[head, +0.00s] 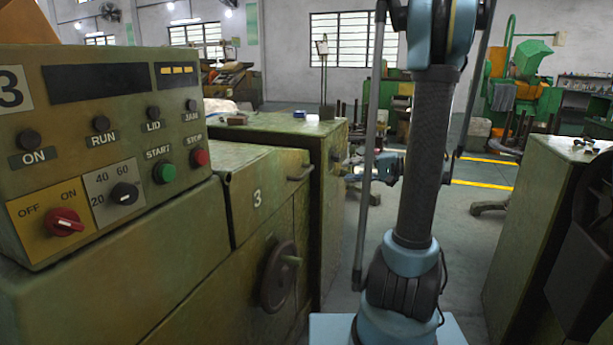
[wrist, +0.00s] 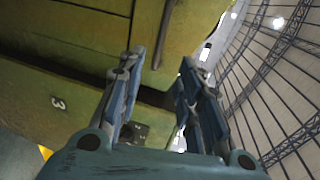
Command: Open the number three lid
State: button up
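The number three lid (head: 268,205) is the green upper panel marked "3" on the machine at left in the head view. It looks closed, with a bar handle (head: 300,172) near its far upper edge. The lid's "3" face also shows at left in the wrist view (wrist: 75,125). My gripper (head: 350,172) is to the right of the handle in the head view, partly hidden behind my arm. In the wrist view my gripper (wrist: 161,60) has its two fingers spread with nothing held. A dark rod (wrist: 165,35) shows beyond the fingertips; I cannot tell whether it is the handle.
A control panel (head: 110,150) with knobs and buttons stands at left, marked "3". A handwheel (head: 280,275) juts out below the lid. A green cabinet (head: 325,190) stands behind it. Another machine (head: 535,220) stands at right.

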aim_at(306, 173)
jog(key=x, duration=1.7)
jog(key=shift+a, duration=0.15)
grip_shut()
